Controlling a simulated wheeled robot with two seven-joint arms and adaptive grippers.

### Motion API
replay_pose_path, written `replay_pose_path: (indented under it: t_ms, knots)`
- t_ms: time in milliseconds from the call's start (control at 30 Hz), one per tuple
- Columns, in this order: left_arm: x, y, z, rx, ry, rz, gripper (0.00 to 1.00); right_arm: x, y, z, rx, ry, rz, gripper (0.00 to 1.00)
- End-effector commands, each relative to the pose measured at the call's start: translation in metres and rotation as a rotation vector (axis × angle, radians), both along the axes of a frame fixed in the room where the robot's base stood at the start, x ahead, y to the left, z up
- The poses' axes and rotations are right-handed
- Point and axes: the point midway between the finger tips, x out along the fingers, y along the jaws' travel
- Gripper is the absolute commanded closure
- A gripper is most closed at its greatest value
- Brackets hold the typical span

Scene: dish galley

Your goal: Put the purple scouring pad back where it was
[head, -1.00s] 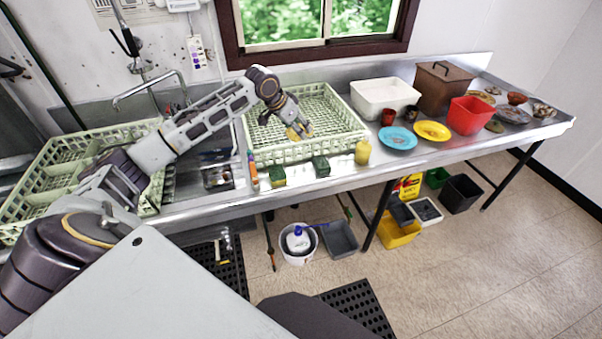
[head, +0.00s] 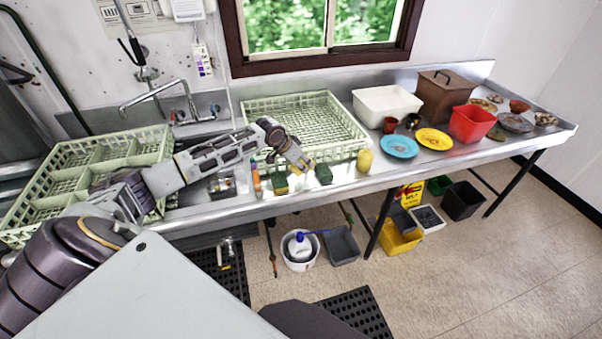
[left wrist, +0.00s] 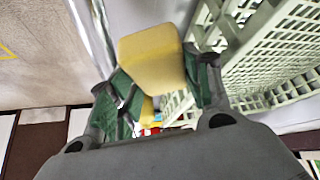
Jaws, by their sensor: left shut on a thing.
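My left gripper (head: 299,160) is over the front strip of the steel counter, just in front of the large green rack. It is shut on a yellow block (left wrist: 152,57), which shows between its fingers in the left wrist view. I cannot tell if the held block touches the counter. My right gripper is not in view.
An orange bottle (head: 257,182) stands left of the pads and a yellow cup-like object (head: 364,160) right of them. The green rack (head: 345,122) is close behind. Blue (head: 399,147) and yellow plates (head: 433,139) lie further right. The counter's front edge is near.

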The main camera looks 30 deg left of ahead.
Motion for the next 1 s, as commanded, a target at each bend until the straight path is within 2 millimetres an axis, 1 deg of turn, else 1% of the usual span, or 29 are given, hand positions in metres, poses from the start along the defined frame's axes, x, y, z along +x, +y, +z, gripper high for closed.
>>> replay_pose_path:
  t_ms: [100, 200, 567, 667, 900, 1000]
  knots:
    - [0.000, 0.000, -0.014, -0.001, 0.001, 0.000, 0.70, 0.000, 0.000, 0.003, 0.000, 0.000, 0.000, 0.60]
    - [0.000, -0.001, -0.020, -0.001, -0.001, -0.001, 0.70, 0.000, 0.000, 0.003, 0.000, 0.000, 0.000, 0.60]
    - [0.000, 0.000, -0.022, 0.000, -0.001, -0.001, 0.70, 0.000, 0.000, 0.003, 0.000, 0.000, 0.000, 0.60]
    - [0.000, 0.000, -0.026, 0.000, 0.000, 0.000, 0.70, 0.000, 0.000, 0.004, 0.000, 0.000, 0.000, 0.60]
    - [0.000, 0.000, -0.050, -0.001, 0.002, 0.000, 0.70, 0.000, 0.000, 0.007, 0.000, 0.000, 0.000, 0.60]
    - [0.000, -0.001, -0.057, -0.002, -0.001, 0.000, 0.70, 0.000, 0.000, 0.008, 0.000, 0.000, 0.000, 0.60]
